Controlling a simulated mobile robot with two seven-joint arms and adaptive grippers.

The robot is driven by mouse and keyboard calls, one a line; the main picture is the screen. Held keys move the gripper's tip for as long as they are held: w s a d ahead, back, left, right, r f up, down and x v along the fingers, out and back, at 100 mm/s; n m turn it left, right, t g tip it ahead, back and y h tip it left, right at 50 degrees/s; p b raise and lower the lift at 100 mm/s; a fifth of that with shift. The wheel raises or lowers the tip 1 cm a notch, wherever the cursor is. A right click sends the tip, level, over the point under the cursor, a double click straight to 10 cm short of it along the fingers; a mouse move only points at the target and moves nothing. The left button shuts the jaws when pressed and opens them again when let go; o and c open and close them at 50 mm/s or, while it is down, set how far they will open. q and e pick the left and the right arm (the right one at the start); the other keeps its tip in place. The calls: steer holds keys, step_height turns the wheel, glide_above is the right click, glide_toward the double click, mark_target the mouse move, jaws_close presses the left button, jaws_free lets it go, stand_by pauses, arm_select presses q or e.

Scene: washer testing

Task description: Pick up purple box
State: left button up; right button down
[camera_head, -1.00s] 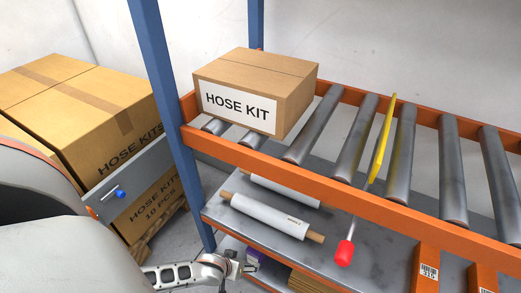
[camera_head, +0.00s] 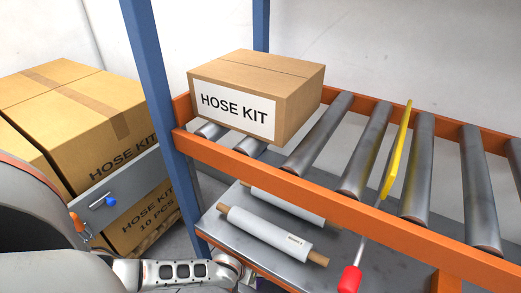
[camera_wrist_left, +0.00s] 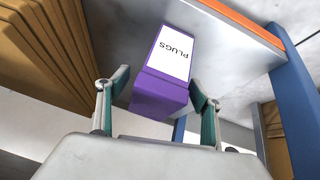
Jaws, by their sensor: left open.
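The purple box (camera_wrist_left: 160,92) has a white label reading PLUGS, upside down in the left wrist view. It rests on a grey shelf surface. My left gripper (camera_wrist_left: 160,76) is open, with one finger on each side of the box's near end. I cannot tell whether the fingers touch it. In the head view my left gripper is at the bottom edge, mostly cut off, beside the rack. The purple box cannot be made out there. My right gripper is in neither view.
A HOSE KIT box (camera_head: 257,95) sits on the upper roller shelf. White rolls (camera_head: 270,234) lie on the shelf below. A blue post (camera_head: 160,110) and orange rail (camera_head: 330,205) bound the rack. A red-handled tool (camera_head: 350,278) hangs at the front. Large cartons (camera_head: 85,125) stand left.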

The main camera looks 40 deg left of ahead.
arm_select(q)
steer(key=shift+w+f, duration=0.1)
steer(key=shift+w, duration=0.2)
steer(key=c, duration=1.6)
